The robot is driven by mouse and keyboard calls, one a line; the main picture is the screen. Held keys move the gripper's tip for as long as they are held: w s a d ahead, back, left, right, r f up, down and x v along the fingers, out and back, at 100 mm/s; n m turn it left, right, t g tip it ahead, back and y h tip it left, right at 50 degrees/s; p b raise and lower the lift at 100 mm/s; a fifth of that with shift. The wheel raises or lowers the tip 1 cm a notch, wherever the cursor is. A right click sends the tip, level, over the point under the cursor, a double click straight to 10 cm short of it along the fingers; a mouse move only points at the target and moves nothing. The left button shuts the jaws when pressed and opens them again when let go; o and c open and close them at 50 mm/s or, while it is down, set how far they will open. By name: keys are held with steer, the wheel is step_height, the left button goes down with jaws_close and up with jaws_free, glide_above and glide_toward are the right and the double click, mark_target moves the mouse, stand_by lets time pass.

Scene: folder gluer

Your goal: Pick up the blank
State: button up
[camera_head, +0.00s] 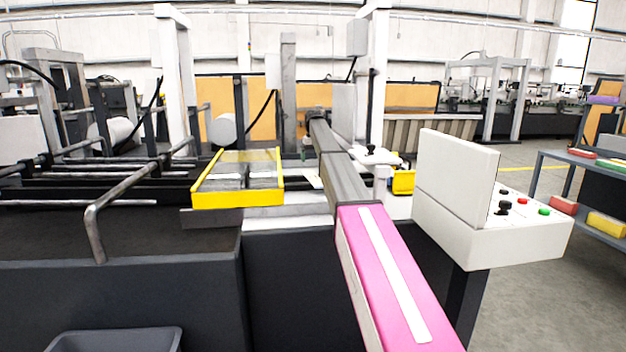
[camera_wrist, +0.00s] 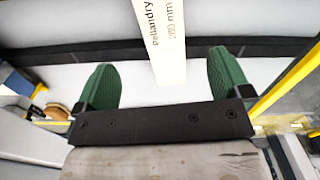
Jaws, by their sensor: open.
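In the wrist view, a narrow cream-white piece with printed lettering (camera_wrist: 160,42), which looks like the blank, comes in from the top edge. Its lower end lies between the two green fingers of my gripper (camera_wrist: 162,62), with a visible gap on each side. My gripper is open and holds nothing. I cannot tell how far below the fingertips the piece lies. In the head view, a small pale piece (camera_head: 313,180) beside the yellow-framed guard may be the same blank. My arm hides much of that area, and the gripper is not clearly visible there.
The yellow-framed guard (camera_head: 236,198) stands just left of my arm on the machine. A white control box with buttons (camera_head: 495,235) stands close on the right. A bent metal rail (camera_head: 97,225) is at the left. A grey bin (camera_head: 115,340) is at the bottom left.

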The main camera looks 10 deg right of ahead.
mark_target(313, 178)
step_height(313, 178, down, 8)
steer(key=shift+a+f, duration=0.1)
steer(key=shift+f, duration=0.15)
steer(key=c, duration=1)
